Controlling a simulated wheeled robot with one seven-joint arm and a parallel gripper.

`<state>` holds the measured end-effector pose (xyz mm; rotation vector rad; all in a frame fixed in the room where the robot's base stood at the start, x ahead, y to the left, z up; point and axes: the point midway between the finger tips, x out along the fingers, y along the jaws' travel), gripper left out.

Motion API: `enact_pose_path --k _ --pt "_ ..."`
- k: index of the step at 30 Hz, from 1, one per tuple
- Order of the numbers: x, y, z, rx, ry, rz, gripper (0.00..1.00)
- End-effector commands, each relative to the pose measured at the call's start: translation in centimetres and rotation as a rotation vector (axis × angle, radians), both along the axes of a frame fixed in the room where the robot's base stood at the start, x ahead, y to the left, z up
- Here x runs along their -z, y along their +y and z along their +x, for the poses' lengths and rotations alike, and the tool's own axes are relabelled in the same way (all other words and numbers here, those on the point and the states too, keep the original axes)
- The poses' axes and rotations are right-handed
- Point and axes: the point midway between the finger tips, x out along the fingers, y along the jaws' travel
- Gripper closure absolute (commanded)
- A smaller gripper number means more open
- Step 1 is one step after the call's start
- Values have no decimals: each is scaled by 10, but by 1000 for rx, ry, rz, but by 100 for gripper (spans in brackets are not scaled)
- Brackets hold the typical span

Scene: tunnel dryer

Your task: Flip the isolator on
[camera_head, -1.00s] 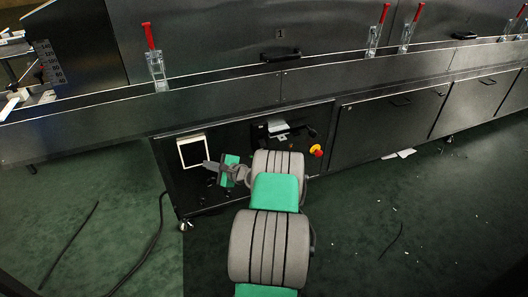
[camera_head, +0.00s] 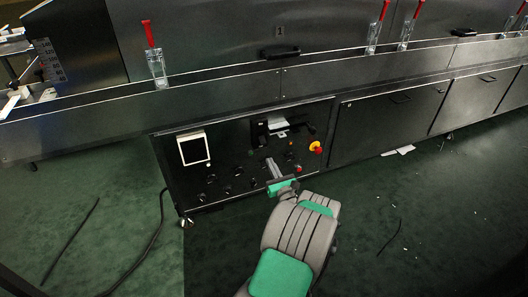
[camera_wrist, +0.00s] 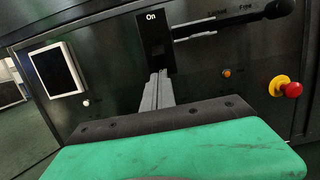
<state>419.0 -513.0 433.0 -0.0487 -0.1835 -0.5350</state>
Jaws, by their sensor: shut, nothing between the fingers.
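The isolator (camera_wrist: 154,44) is a dark upright plate marked "On" at its top, in the upper middle of the wrist view. Its lower part is behind my fingertips, so I cannot tell the position of its switch or whether I touch it. My gripper (camera_wrist: 158,80) is shut and empty, with its grey fingers pointing up at the lower end of this plate. In the head view, my gripper (camera_head: 272,165) is in front of the middle of the control panel (camera_head: 225,172). The isolator is too small to make out there.
A black handle (camera_wrist: 264,12) marked "Locked" and "Free" extends right of the isolator. A red and yellow emergency stop (camera_wrist: 286,87) sits at right, near an orange button (camera_wrist: 226,73). A white-framed screen (camera_wrist: 58,70) is at left. Several dark knobs sit low on the panel.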

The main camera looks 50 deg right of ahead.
Motion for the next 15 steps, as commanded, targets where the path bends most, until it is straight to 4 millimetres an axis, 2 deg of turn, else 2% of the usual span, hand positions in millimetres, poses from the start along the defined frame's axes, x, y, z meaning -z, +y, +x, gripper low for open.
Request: enact_pose_path --k 15 --pt "-7 -23 41 -2 2 1 100"
